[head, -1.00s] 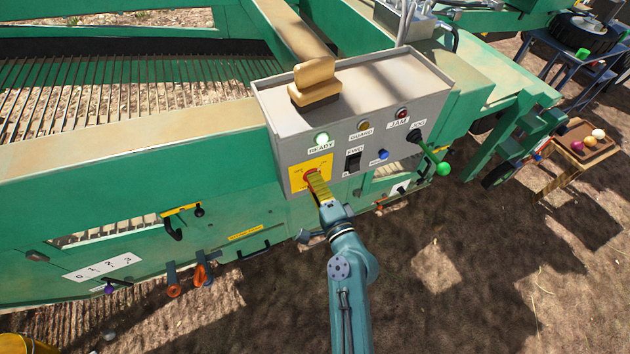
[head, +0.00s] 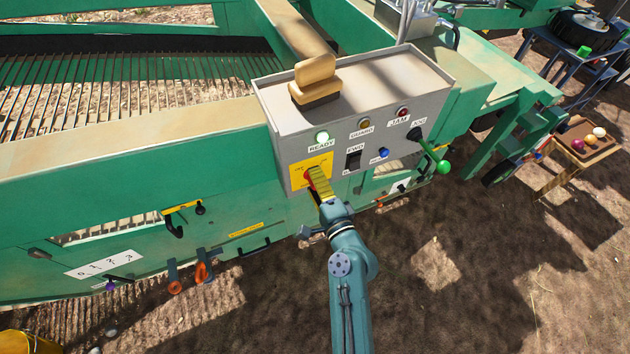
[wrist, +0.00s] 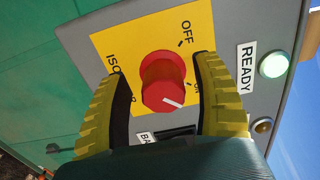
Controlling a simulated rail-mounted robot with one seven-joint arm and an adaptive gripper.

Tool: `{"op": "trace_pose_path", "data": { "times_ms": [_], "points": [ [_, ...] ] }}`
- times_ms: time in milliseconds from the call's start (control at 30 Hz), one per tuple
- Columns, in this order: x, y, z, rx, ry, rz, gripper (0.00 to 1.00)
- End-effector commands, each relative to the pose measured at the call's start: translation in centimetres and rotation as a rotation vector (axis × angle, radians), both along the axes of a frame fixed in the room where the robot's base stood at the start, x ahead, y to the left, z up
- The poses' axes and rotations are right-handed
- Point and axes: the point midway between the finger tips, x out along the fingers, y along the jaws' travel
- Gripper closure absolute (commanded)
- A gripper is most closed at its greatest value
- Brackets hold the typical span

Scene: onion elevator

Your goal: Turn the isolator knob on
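The isolator knob (wrist: 163,80) is a red round knob on a yellow plate (wrist: 112,43) marked OFF and ON. In the wrist view its white pointer line points right and slightly down, towards the ON mark. It also shows in the head view (head: 309,174), partly behind a finger. My gripper (wrist: 165,72) has its two yellow fingers on either side of the knob. A gap shows between the knob and each finger, so the gripper looks open around it.
The READY lamp (head: 322,137) glows green on the grey control box (head: 285,120). Beside the plate are a black FWD rocker switch (head: 353,161), a blue button (head: 383,152) and a green-tipped jog lever (head: 441,166). A tan-handled block (head: 316,82) sits on the box.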

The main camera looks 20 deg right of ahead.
Motion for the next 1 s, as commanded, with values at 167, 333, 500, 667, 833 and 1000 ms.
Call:
{"op": "trace_pose_path", "data": {
  "times_ms": [167, 333, 500, 667, 833, 1000],
  "points": [
    [-0.4, 0.0, 0.0, -0.001, -0.001, -0.001, 0.34],
    [-3.2, -0.1, -0.1, 0.0, 0.001, -0.002, 0.34],
    [-7.6, -0.1, -0.1, 0.001, 0.001, -0.003, 0.34],
    [-10.7, -0.2, 0.0, 0.001, 0.0, -0.004, 0.34],
    [-12.0, -0.1, 0.1, 0.0, -0.001, -0.001, 0.34],
    [-12.0, -0.1, 0.0, 0.0, 0.0, 0.0, 0.34]
  ]
}}
